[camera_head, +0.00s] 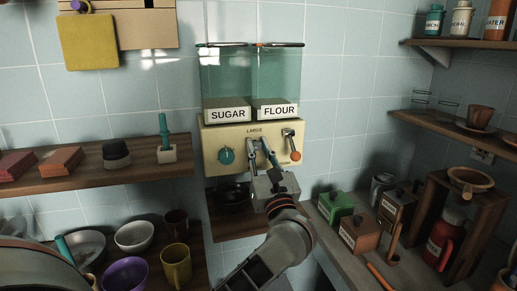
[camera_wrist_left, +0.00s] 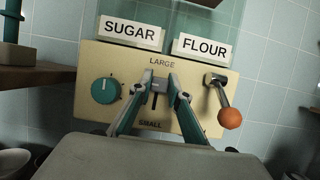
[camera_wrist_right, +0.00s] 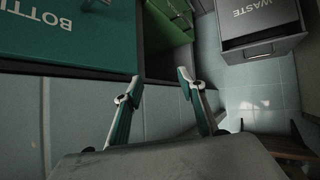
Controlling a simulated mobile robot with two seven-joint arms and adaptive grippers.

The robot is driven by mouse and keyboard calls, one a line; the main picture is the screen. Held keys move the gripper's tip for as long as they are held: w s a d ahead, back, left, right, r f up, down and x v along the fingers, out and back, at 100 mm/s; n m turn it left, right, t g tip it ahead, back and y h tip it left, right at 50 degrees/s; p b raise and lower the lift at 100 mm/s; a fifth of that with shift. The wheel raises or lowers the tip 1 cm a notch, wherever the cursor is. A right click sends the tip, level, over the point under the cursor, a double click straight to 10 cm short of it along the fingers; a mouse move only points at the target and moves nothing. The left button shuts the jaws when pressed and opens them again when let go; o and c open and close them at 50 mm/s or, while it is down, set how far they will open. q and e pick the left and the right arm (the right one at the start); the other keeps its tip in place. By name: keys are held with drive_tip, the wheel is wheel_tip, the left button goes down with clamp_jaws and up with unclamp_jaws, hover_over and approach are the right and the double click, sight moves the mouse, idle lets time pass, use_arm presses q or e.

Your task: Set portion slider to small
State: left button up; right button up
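The dispenser panel (camera_wrist_left: 100,125) is cream, with LARGE printed above and SMALL below a vertical portion slider slot (camera_wrist_left: 155,103). The slider's pale knob (camera_wrist_left: 160,85) sits near the LARGE end, partly hidden by my fingers. My left gripper (camera_wrist_left: 161,76) has its fingertips on either side of the knob, with a narrow gap filled by it; they look shut on it. It also shows in front of the panel in the head view (camera_head: 262,146). My right gripper (camera_wrist_right: 160,82) is open and empty in the right wrist view, away from the panel.
A teal dial (camera_wrist_left: 105,90) is left of the slider; a lever with an orange ball (camera_wrist_left: 229,118) is right. SUGAR and FLOUR bins stand above. A wooden shelf (camera_head: 90,181) is left. My right gripper is near a green BOTTLE-marked surface (camera_wrist_right: 60,40).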

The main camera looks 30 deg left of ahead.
use_arm(q)
clamp_jaws()
wheel_tip(320, 180, down, 5)
drive_tip(key=b, duration=0.2)
drive_tip(key=shift+r+b, duration=0.15)
drive_tip(key=shift+b, duration=0.25)
drive_tip(key=o, duration=0.8)
unclamp_jaws()
drive_tip(key=shift+r, duration=0.1)
drive_tip(key=v, duration=1.2)
drive_tip(key=shift+s, duration=0.1)
